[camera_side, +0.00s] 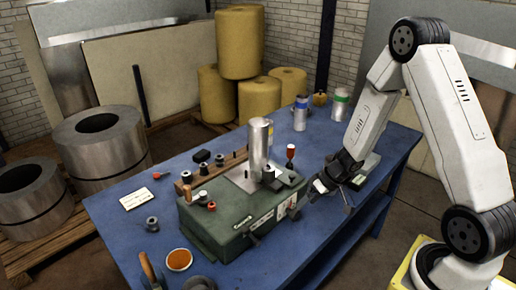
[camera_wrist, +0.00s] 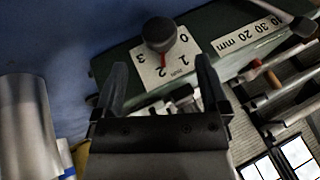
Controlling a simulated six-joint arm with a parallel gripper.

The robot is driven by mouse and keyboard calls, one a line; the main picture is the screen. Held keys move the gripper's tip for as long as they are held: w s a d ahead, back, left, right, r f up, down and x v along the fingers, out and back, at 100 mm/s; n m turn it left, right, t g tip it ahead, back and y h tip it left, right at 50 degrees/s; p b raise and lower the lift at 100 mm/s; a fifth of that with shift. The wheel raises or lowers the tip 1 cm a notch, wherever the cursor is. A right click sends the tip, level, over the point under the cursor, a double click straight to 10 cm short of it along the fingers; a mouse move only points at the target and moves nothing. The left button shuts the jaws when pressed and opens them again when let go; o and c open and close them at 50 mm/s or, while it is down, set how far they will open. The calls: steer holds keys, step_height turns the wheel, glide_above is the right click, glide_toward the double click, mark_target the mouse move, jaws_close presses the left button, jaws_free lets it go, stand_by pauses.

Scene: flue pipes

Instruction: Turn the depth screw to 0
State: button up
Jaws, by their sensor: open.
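The depth screw (camera_wrist: 160,35) is a round dark knob in the wrist view, on a pale scale plate (camera_wrist: 148,74) marked 0 to 3 mm. A small red mark at the knob's lower edge faces about the 2. My gripper (camera_wrist: 160,67) is open and empty, its fingers apart on either side of the plate and short of the knob in the picture. In the side view my gripper (camera_side: 323,184) is at the right end of the green machine (camera_side: 228,228). I cannot make out the knob there.
A metal cylinder (camera_side: 260,145) stands upright on the machine. A red-handled tool (camera_side: 291,153) stands behind my gripper. Spools, a card (camera_side: 136,199) and an orange dish (camera_side: 179,259) lie on the blue table (camera_side: 115,235). Cans (camera_side: 300,113) stand at the back.

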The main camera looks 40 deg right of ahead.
mark_target(297, 212)
steer(key=shift+x, duration=3.05)
steer(key=c, duration=1.2)
steer(key=shift+c, duration=0.3)
steer(key=shift+w+a+r+n+h, duration=0.1)
steer(key=shift+n+h, duration=0.05)
steer(key=shift+h, duration=0.55)
steer(key=shift+w+n+h, duration=0.1)
steer(key=shift+n+h, duration=0.05)
steer(key=shift+h, duration=0.55)
steer(key=shift+s, duration=0.1)
steer(key=o, duration=1.3)
steer(key=shift+c, duration=0.2)
steer(key=shift+s+r, duration=0.1)
steer(key=a+v, duration=0.1)
steer(key=v, duration=0.6)
steer(key=shift+d+r, duration=0.25)
steer(key=shift+d, duration=0.25)
